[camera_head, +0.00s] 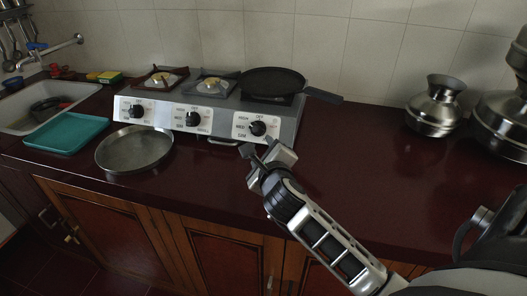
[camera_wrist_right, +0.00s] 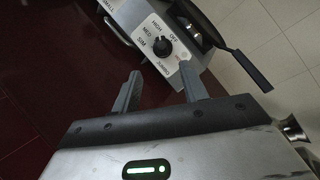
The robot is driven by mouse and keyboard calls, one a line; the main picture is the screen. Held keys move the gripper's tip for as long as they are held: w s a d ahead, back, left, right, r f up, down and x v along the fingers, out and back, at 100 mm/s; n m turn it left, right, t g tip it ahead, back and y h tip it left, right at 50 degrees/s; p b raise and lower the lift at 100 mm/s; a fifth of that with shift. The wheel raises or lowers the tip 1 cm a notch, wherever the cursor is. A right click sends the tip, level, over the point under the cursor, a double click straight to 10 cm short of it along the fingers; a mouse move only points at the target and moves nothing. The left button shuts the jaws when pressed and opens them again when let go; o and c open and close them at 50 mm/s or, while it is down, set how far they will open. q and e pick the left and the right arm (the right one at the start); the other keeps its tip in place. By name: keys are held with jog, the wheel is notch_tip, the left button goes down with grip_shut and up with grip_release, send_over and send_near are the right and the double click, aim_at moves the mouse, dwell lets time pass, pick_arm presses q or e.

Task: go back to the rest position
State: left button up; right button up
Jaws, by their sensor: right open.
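My right gripper (camera_head: 262,152) is open and empty, just in front of the stove's right knob (camera_head: 257,128). In the right wrist view the two fingers of the right gripper (camera_wrist_right: 160,92) stand apart, with the black knob (camera_wrist_right: 162,46) beyond them and nothing between them. The three-burner stove (camera_head: 222,123) has white knob panels and stands against the tiled wall. A black frying pan (camera_head: 272,81) sits on its right burner, handle to the right. My left gripper does not show in either view.
A round metal pan (camera_head: 134,149) and a teal tray (camera_head: 67,133) lie on the dark red counter at left, near the sink (camera_head: 40,107). Metal pots (camera_head: 435,108) stand at the back right. The counter right of the stove (camera_head: 365,150) is clear.

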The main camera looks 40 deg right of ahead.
dwell(0.3)
jog(key=s+a+f+n+t+y, duration=0.2)
jog(key=s+a+f+n+y, duration=0.15)
jog(key=a+n, duration=0.55)
jog(key=s+a+f+n+t+y, duration=0.2)
jog(key=s+a+n+y, duration=0.25)
jog(key=n, duration=0.85)
jog(key=s+a+f+n+g, duration=0.3)
jog(key=s+f+n+g, duration=0.5)
jog(key=s+f+n, duration=0.3)
notch_tip(320, 180, down, 4)
jog(key=shift+s+f+y, duration=0.25)
jog(key=shift+s+y, duration=0.05)
jog(key=shift+s, duration=0.4)
